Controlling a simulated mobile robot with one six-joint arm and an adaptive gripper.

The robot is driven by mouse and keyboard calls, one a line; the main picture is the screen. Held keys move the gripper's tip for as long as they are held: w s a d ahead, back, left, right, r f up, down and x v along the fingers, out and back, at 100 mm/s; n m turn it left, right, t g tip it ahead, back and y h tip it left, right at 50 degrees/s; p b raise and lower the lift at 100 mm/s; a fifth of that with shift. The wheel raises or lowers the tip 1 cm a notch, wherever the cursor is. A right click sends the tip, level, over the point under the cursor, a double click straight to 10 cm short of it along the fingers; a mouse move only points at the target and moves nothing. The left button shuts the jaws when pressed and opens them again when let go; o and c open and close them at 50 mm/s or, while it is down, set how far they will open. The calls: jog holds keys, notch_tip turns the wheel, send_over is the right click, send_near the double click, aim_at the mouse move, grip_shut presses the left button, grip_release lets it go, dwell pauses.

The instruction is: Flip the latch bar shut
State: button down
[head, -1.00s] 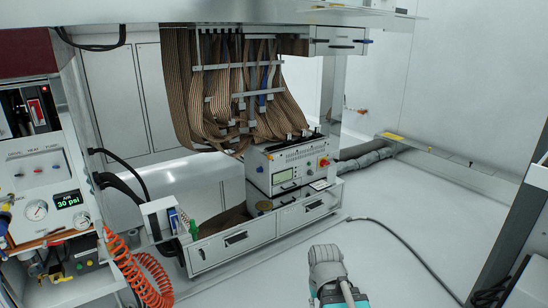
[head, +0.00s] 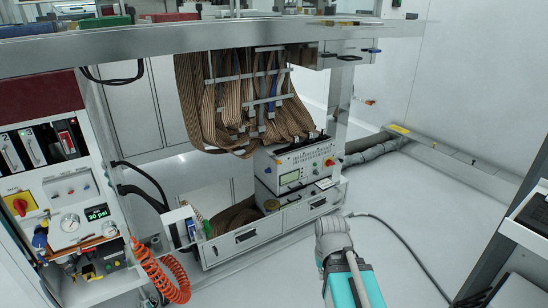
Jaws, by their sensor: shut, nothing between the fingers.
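I cannot make out for certain which part is the latch bar. A lever with a blue tip (head: 371,50) sticks out at the right end of the housing (head: 345,47) under the test handler's top plate. A dark handle (head: 348,58) sits on the front of that housing. It is too small to tell whether either one is open or shut. My arm shows at the bottom centre, as a grey joint and a teal link. No fingertips show, so my gripper is out of view.
A control panel (head: 70,190) with gauges and an orange coiled hose (head: 165,275) stands at the left. Brown ribbon cables (head: 200,105) hang above a white instrument (head: 290,165). A black cable (head: 405,240) crosses the clear floor. A dark-framed rack (head: 510,215) is at the right.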

notch_tip(320, 180, up, 4)
jog(key=p, duration=0.3)
jog(key=shift+r, duration=0.1)
jog(key=shift+s, duration=0.1)
